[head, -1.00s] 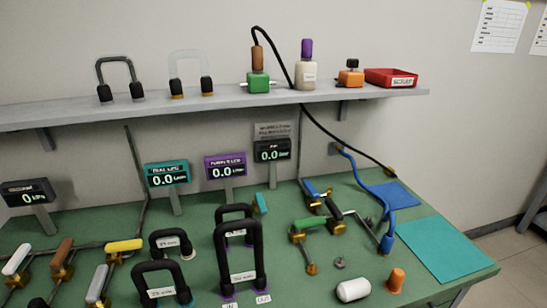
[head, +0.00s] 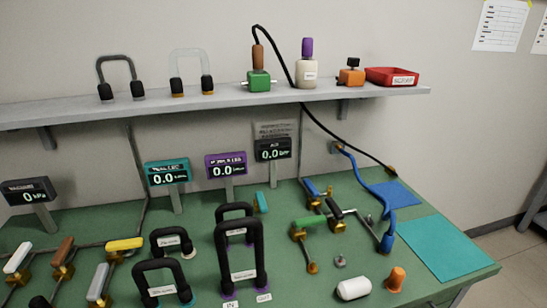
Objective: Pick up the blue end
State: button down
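A blue hose (head: 374,191) comes off the wall fitting at the back right of the bench and curves down toward the front. Its thick blue end (head: 387,242) rests at the left edge of the teal mat, with a small brass-coloured piece beside it. Whether that end is plugged into anything I cannot tell. My gripper is not in view.
A green bench (head: 340,208) carries a blue mat (head: 397,195), a teal mat (head: 445,249), a green-handled valve (head: 310,223), a white cylinder (head: 354,288), an orange plug (head: 396,279) and black hose loops (head: 241,252). A shelf (head: 220,105) runs above.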

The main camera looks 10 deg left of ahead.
aim_at(387, 240)
jog(key=z, duration=1.2)
jog(key=k, duration=1)
jog(key=u, duration=0.95)
jog(key=i, duration=1)
